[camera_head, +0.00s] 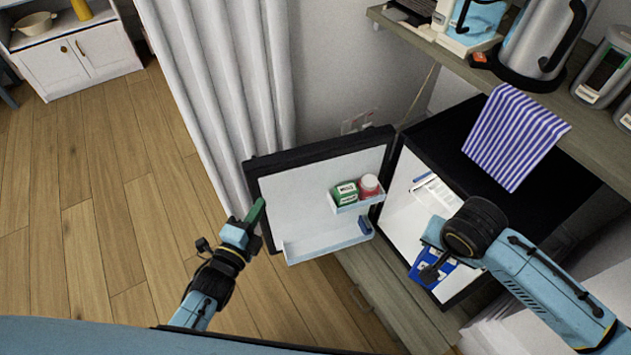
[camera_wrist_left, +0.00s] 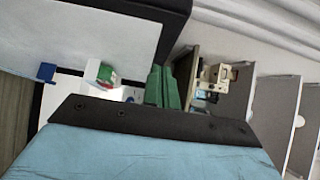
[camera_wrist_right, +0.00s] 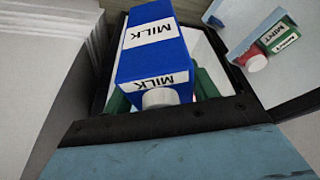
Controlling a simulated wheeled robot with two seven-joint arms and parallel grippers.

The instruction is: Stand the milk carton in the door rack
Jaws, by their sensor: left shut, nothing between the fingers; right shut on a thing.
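The blue and white milk carton (camera_wrist_right: 152,52) is between the green fingers of my right gripper (camera_wrist_right: 163,88), its white cap toward the wrist camera. In the head view the carton (camera_head: 437,275) is partly hidden under my right wrist, in front of the open fridge. The fridge door (camera_head: 300,205) stands open. Its low white door rack (camera_head: 325,245) runs along the bottom, with a small blue thing (camera_head: 365,226) at its right end. My left gripper (camera_head: 256,213) is shut and empty at the door's left edge; its green fingers also show in the left wrist view (camera_wrist_left: 162,86).
A smaller upper rack (camera_head: 357,203) holds a green mint box (camera_head: 345,193) and a red, white-capped bottle (camera_head: 369,186). A striped towel (camera_head: 515,135) hangs from the shelf above the fridge. A kettle (camera_head: 541,45) stands on that shelf. The floor at left is clear.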

